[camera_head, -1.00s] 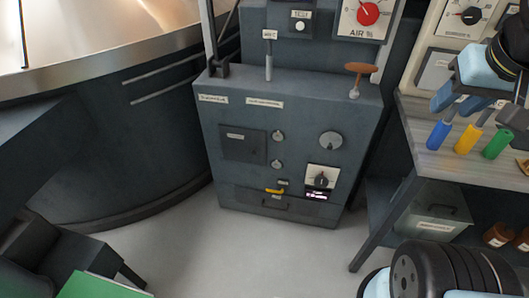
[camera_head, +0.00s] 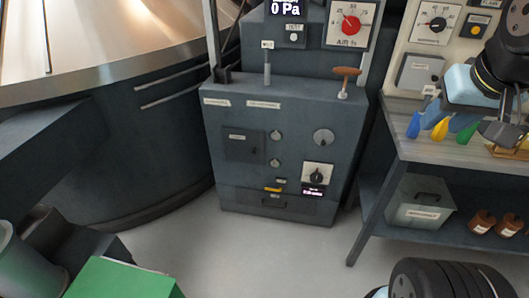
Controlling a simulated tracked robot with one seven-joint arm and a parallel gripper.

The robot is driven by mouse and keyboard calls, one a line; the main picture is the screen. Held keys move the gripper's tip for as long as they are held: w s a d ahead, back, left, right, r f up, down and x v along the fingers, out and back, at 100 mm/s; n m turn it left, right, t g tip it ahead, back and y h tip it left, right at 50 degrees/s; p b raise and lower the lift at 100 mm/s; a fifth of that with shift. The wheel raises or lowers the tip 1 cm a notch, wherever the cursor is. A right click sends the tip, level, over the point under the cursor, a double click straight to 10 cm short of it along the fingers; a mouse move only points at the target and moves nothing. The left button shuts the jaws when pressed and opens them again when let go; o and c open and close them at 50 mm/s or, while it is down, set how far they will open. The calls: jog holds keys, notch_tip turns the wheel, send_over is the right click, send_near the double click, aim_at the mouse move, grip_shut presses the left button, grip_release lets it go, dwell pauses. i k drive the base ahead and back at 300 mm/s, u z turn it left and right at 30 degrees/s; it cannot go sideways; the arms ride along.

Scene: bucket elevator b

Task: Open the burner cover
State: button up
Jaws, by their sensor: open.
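A dark square panel (camera_head: 244,145) with a small label sits flush on the left of the grey cabinet's front (camera_head: 290,185). It looks closed; I cannot read its label, so I cannot tell for sure that it is the burner cover. Round knobs (camera_head: 276,135) are beside it, and a yellow handle (camera_head: 273,188) is below it to the right. My gripper (camera_head: 508,122) is at the right edge, partly cut off, over the side bench. It is open, with nothing seen between its fingers, and well apart from the panel.
The bench (camera_head: 440,149) at right holds blue, yellow and green handled tools (camera_head: 440,129). A grey box (camera_head: 420,202) and brown jars (camera_head: 481,223) stand on its lower shelf. A large round metal vessel (camera_head: 120,130) fills the left. Light floor (camera_head: 260,255) is clear before the cabinet.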

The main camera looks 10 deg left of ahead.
aim_at(240, 144)
jog(key=u, duration=0.15)
jog(key=i, duration=0.9)
jog(key=z, duration=0.05)
